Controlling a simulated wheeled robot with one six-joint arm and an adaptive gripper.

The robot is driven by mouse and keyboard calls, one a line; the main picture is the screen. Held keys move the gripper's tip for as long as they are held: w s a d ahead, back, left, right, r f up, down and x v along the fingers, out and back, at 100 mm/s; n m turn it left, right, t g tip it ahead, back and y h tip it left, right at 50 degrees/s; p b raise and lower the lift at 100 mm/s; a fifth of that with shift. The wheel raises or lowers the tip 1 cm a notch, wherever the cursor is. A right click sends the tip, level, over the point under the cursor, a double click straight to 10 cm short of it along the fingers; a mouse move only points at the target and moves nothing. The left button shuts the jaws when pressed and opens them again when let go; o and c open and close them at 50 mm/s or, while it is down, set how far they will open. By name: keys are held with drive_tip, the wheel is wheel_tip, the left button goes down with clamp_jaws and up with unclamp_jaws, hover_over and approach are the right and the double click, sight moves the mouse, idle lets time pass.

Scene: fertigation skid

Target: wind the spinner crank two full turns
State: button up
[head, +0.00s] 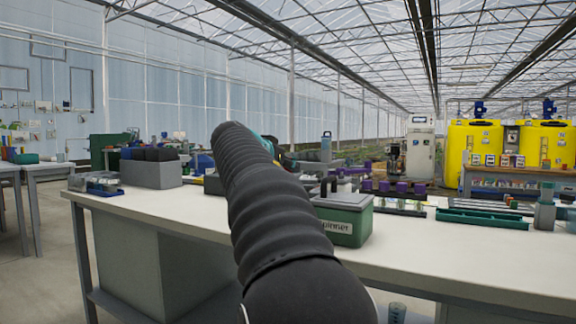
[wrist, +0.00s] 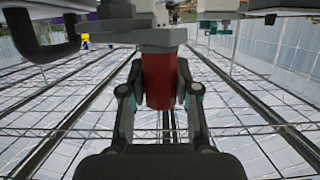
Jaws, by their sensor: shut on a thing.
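The spinner is a green box (head: 350,215) with a grey lid and a label, on the white bench just right of my arm in the head view. My arm hides its left side, and the first letter of the label. In the wrist view, a red crank knob (wrist: 160,82) joins a grey crank piece (wrist: 160,40) at the top of the picture. My gripper (wrist: 160,95) is shut on the red knob, one finger on each side. In the head view my arm's black sleeve hides the crank, and the gripper cannot be made out clearly.
A grey bin (head: 150,172) with dark items stands left on the bench (head: 170,205). Purple pieces (head: 400,187) and a green tray (head: 485,218) lie to the right. In the wrist view, a dark loop-shaped part (wrist: 40,45) is close on the left.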

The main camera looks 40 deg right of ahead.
drive_tip(key=shift+w, duration=0.1)
drive_tip(key=shift+w+d+p, duration=0.3)
drive_tip(key=shift+w+d, duration=0.2)
drive_tip(key=shift+d, duration=0.05)
drive_tip(key=shift+w+d+f, duration=0.15)
drive_tip(key=shift+w+d, duration=0.1)
drive_tip(key=shift+d, duration=0.1)
drive_tip(key=shift+w+d+f+p, duration=0.15)
drive_tip(key=shift+d+p, duration=0.15)
drive_tip(key=shift+d, duration=0.9)
drive_tip(key=shift+d, duration=0.1)
